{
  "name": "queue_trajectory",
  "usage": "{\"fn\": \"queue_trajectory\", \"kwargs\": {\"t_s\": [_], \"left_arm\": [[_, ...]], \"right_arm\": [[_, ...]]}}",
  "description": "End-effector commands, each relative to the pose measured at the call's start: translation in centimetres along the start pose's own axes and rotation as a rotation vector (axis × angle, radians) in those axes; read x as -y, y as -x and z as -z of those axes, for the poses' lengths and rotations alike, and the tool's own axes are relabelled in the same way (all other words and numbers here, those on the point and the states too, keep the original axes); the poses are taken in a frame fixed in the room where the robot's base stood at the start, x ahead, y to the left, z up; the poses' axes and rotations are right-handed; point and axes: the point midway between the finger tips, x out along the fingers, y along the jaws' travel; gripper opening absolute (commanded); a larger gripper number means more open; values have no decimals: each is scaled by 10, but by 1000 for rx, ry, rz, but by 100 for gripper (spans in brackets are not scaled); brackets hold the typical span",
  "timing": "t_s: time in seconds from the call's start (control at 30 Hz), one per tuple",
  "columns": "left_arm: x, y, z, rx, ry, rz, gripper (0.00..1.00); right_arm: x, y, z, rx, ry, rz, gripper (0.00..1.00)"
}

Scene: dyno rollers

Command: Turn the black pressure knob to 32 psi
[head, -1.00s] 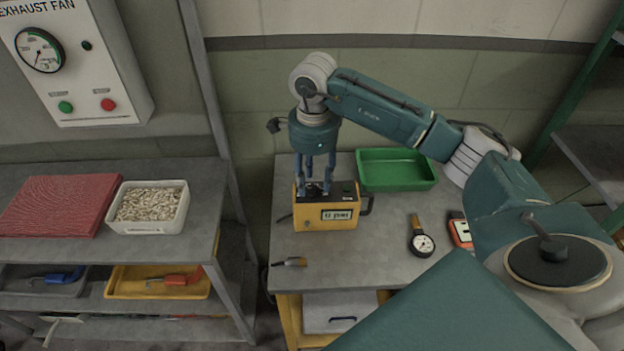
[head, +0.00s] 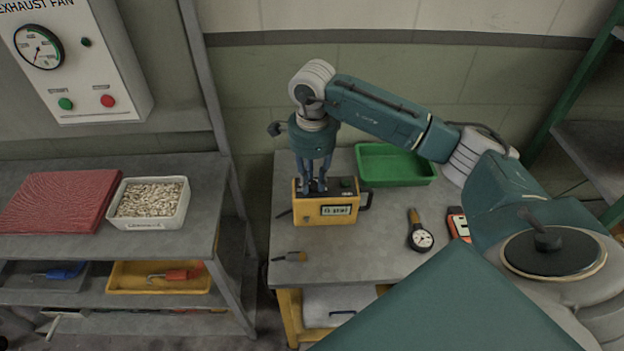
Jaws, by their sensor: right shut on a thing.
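A yellow pressure unit (head: 315,211) stands upright on the grey workbench, with a small display (head: 336,210) on its front and a dark top. The display's digits are too blurred to read for sure. My right gripper (head: 312,188) points straight down onto the left part of the unit's top, with its blue fingers shut on the black knob there. The fingers mostly hide the knob, so its angle cannot be told. My left gripper is not in view.
A green tray (head: 396,180) stands behind right of the unit. A round gauge (head: 421,239) and an orange meter (head: 459,224) lie to the right. A small tool (head: 289,257) lies in front. The bench (head: 355,265) is clear at front middle.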

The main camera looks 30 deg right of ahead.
Motion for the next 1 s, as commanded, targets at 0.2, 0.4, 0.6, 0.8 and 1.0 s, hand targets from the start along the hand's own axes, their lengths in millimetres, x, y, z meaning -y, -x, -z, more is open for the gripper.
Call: {"fn": "queue_trajectory", "kwargs": {"t_s": [0.2,0.4,0.6,0.8,1.0], "left_arm": [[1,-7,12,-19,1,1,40],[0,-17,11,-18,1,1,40],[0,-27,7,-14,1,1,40],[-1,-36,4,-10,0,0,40],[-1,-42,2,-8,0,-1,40]], "right_arm": [[1,0,0,-2,-85,4,0],[1,-1,0,-6,-237,3,0],[2,-1,-1,-12,-427,4,0],[2,0,-1,-18,-616,3,0],[2,0,-1,-25,-804,3,0]]}}
